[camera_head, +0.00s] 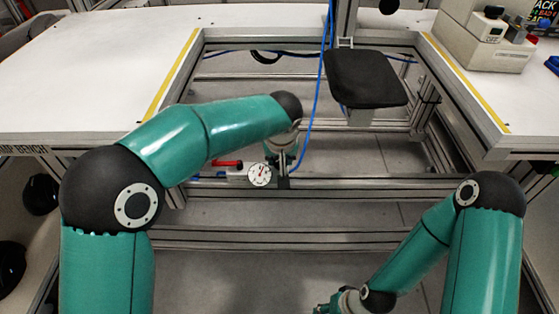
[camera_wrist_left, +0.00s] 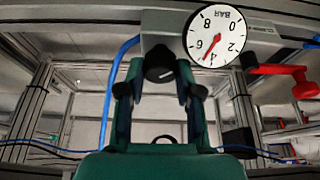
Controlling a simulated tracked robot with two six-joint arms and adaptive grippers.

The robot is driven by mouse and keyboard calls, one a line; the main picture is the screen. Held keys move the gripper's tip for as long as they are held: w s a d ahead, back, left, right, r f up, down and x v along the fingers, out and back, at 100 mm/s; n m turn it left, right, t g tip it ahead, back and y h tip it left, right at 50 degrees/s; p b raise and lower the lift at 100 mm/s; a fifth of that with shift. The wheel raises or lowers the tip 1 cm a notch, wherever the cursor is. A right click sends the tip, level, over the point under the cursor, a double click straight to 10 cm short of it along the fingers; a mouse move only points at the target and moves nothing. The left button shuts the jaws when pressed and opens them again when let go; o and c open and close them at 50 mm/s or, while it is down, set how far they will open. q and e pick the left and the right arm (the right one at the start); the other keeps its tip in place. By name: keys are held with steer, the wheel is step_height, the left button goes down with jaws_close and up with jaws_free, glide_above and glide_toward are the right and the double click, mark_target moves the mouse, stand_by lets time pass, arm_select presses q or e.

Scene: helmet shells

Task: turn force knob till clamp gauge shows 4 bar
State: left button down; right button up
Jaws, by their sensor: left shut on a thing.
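The black force knob (camera_wrist_left: 159,68) sits between the fingers of my left gripper (camera_wrist_left: 159,88) in the left wrist view, and the gripper is shut on it. In the head view my left arm's wrist hides the knob. The round white clamp gauge (camera_wrist_left: 214,37) is beside the knob, upside down in the wrist view. Its red needle points down and left, seemingly between 4 and 6; the exact value is hard to read. The gauge also shows in the head view (camera_head: 260,174). My right gripper (camera_head: 335,303) is cut off at the bottom edge, far from the knob.
A red lever (camera_wrist_left: 290,78) is beside the gauge. A blue hose (camera_head: 318,95) runs down near my left wrist. A black pad (camera_head: 366,77) stands behind to the right. White bench tops (camera_head: 70,85) flank the frame, and a beige control box (camera_head: 480,42) is at top right.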

arm_select(q)
steer(key=shift+n, duration=0.3)
steer(key=c, duration=0.8)
jaws_free()
steer(key=shift+v, duration=3.95)
steer(key=shift+d, duration=0.1)
